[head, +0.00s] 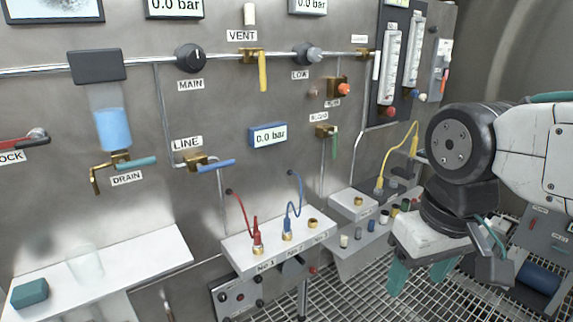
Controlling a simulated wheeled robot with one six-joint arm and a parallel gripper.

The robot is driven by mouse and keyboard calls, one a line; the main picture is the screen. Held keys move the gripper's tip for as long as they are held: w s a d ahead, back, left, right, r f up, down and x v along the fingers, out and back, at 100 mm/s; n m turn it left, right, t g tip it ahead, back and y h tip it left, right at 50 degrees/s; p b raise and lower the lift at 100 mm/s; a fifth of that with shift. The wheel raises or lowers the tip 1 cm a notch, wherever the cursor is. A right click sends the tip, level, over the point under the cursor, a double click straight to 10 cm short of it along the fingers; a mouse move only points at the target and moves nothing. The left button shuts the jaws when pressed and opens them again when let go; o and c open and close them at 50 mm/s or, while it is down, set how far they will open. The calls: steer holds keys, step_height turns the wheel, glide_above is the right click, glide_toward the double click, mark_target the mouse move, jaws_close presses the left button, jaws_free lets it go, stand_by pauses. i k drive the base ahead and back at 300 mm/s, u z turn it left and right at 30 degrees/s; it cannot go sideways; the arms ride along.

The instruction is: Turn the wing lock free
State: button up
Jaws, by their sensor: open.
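I cannot make out a wing lock for certain. A red lever (18,142) with a grey round end is cut by the left edge, above a label of which only "OCK" shows. A small black part (293,267) sits under the front of the white shelf, too small to identify. My gripper (420,274) hangs at the right over the floor grating, its two teal fingers apart and pointing down. It is open and empty, to the right of the shelf and touching nothing that I can see.
A white shelf (240,262) carries capped fittings with red and blue hoses. A wall pipe bears valves with a yellow handle (263,72) and a blue handle (216,166). A left shelf (140,262) holds a glass beaker (85,262) and teal block (30,293).

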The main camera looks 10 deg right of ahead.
mark_target(35, 141)
steer(key=u, duration=1.25)
steer(key=k, duration=0.5)
steer(key=u, duration=1.7)
steer(key=i, duration=1.1)
steer(key=z, duration=1.7)
